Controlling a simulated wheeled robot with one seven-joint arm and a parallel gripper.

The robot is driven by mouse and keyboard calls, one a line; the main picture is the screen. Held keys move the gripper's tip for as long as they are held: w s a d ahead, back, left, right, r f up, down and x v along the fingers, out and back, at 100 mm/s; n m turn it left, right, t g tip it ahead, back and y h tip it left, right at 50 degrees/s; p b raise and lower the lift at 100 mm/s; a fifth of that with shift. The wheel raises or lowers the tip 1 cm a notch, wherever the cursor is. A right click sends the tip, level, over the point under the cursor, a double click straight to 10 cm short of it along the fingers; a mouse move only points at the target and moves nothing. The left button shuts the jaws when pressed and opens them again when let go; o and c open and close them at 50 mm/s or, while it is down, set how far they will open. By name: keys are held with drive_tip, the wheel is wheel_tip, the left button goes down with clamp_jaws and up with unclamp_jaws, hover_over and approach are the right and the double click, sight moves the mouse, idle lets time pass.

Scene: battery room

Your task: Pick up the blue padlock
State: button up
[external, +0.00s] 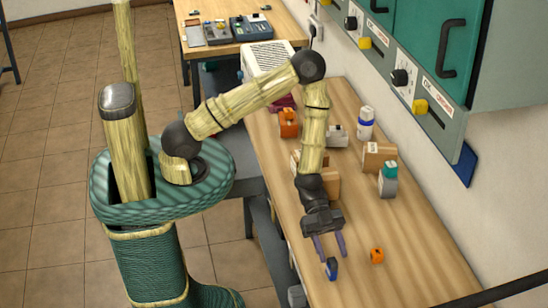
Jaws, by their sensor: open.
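The blue padlock (331,269) stands on the wooden workbench near its front edge, small in the external view. My gripper (329,248) hangs just above and behind it, its two bluish fingers apart and pointing down toward the bench. The padlock appears just beyond the fingertips, slightly nearer the camera. I cannot tell whether a finger touches it. Nothing shows between the fingers.
A small orange object (377,256) lies right of the padlock. Cardboard boxes (378,157), a tape-like grey roll (388,180), a white-and-blue bottle (365,123) and an orange item (288,122) stand farther back. Teal wall cabinets (430,60) border the right. The bench's near right is clear.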

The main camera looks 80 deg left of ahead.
sight(333, 259)
idle(0.3)
drive_tip(key=shift+f+p+x, duration=0.2)
drive_tip(key=shift+p+x, duration=0.65)
drive_tip(key=shift+x, duration=1.8)
drive_tip(key=shift+s+a, duration=0.15)
clamp_jaws()
